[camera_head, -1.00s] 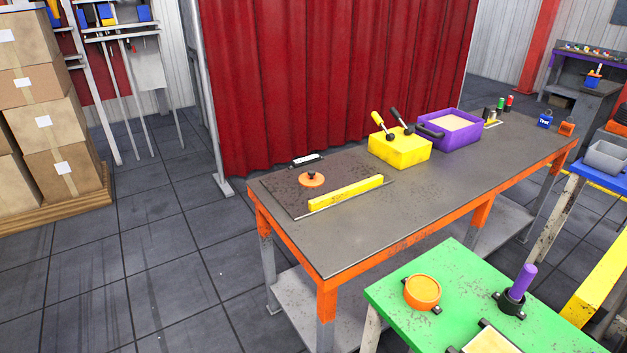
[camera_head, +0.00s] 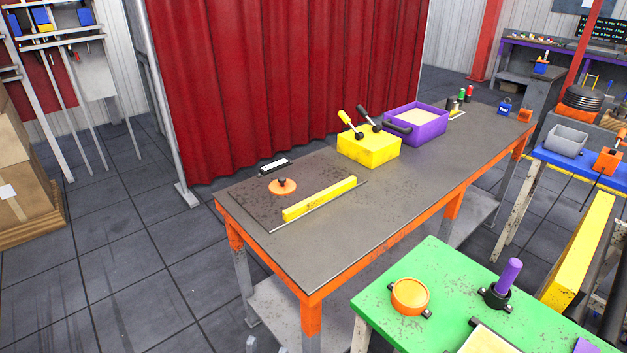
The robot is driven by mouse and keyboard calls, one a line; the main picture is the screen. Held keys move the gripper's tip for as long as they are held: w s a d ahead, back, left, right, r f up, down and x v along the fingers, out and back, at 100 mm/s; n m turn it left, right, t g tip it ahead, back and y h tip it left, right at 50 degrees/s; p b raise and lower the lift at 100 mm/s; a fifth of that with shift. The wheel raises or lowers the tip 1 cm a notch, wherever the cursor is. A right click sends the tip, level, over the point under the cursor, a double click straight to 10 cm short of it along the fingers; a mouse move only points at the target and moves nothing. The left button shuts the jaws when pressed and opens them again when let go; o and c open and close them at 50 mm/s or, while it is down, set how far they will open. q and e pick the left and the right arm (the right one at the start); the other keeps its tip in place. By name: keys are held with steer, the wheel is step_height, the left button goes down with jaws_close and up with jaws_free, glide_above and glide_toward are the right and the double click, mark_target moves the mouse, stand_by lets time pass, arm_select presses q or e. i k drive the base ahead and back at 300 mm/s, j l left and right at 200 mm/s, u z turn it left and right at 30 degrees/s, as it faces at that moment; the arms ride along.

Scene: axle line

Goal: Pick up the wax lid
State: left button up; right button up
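An orange disc with a black knob (camera_head: 282,187), which looks like the wax lid, lies flat on a dark worn plate (camera_head: 238,197) at the near left end of the grey-topped table (camera_head: 345,245). A yellow bar (camera_head: 320,198) lies to its right on the plate's edge, and a small black-and-white item (camera_head: 275,166) lies behind it. Nothing touches the knob. Two small grey tips show at the bottom edge below the table; they may be my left gripper, but too little shows to tell its state. My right gripper is not in view.
A yellow box with two handles (camera_head: 368,150) and a purple bin (camera_head: 418,122) stand farther along the table. A green table (camera_head: 440,290) with an orange round piece (camera_head: 410,295) and a purple peg (camera_head: 507,276) is at front right. Open floor (camera_head: 120,270) lies left.

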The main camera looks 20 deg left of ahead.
mark_target(281, 186)
steer(key=i+j+z, duration=0.2)
steer(key=j, duration=0.5)
steer(key=j+z, duration=0.2)
steer(key=j, duration=0.55)
steer(key=i+j+z, duration=0.15)
steer(key=j, duration=0.6)
steer(key=i+j, duration=0.1)
steer(key=j, duration=0.65)
steer(key=i+j, duration=0.1)
steer(key=j, duration=0.7)
steer(key=i+j, duration=0.1)
steer(key=j, duration=0.65)
steer(key=i, duration=0.35)
steer(key=z, duration=0.05)
